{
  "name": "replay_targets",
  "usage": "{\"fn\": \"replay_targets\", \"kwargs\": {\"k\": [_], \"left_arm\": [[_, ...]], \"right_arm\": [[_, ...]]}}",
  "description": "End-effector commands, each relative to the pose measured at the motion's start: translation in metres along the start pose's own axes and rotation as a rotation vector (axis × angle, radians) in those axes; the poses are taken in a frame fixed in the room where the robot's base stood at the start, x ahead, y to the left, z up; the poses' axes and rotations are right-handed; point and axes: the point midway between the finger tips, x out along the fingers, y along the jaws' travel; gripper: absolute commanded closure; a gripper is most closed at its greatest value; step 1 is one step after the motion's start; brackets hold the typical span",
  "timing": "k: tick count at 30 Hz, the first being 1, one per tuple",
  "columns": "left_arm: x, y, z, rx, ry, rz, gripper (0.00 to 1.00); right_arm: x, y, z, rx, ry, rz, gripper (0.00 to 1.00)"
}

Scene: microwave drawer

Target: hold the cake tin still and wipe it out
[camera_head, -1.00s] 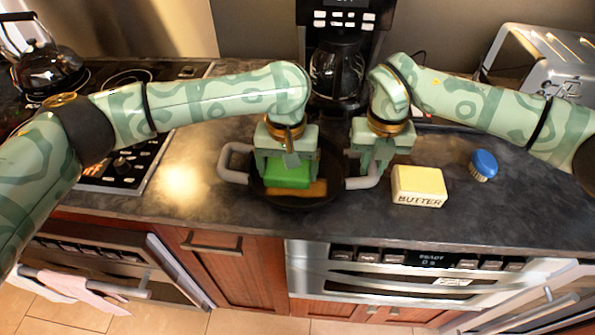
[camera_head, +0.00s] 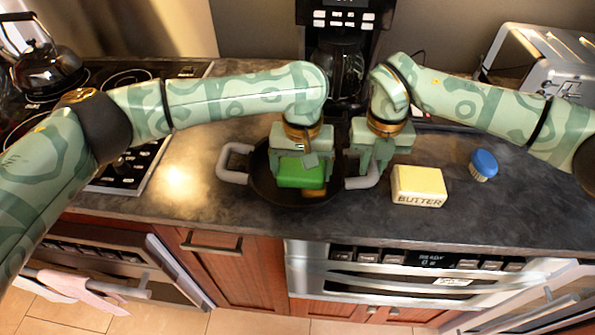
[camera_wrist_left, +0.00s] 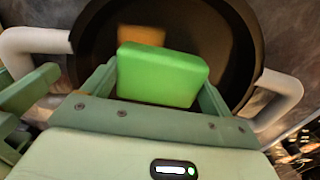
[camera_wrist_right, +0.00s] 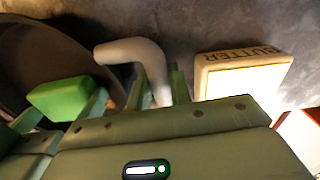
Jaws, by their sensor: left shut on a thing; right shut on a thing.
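The cake tin (camera_head: 262,181) is a dark round pan with two grey side handles, standing on the counter. My left gripper (camera_head: 302,178) is shut on a green sponge (camera_head: 300,174) and holds it inside the tin, right of its middle. In the left wrist view the sponge (camera_wrist_left: 160,75) sits between the fingers, and an orange-brown patch (camera_wrist_left: 141,36) shows on the tin's floor behind it. My right gripper (camera_head: 369,172) is shut on the tin's right handle (camera_wrist_right: 135,52). Whether the sponge touches the floor is hard to tell.
A butter block (camera_head: 418,184) stands just right of my right gripper, with a blue-topped brush (camera_head: 484,164) further right. A coffee maker (camera_head: 340,62) stands behind the tin. The stove (camera_head: 128,165) is at the left. Counter left of the tin is clear.

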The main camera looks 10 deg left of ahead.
Motion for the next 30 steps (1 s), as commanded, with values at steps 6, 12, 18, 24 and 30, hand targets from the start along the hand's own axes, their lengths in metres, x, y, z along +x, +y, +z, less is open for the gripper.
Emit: {"fn": "replay_targets", "kwargs": {"k": [6,12,18,24,30], "left_arm": [[0.002,-0.01,0.001,0.001,0.0,0.0,0.56],[0.004,-0.022,0.001,0.0,-0.001,-0.002,0.56],[0.006,-0.033,0.002,0.0,-0.002,-0.004,0.56],[0.006,-0.024,0.002,0.0,-0.003,-0.006,0.56],[0.005,-0.009,0.002,0.001,-0.005,-0.002,0.56]], "right_arm": [[0.001,0.0,0.0,0.001,0.001,-0.001,1.0],[0.001,-0.001,0.0,0.001,0.001,-0.001,1.0],[0.001,-0.001,0.0,0.001,0.001,-0.002,1.0],[0.001,-0.001,0.0,0.001,0.001,-0.002,1.0],[0.0,0.001,0.0,-0.002,0.0,0.002,1.0]]}}
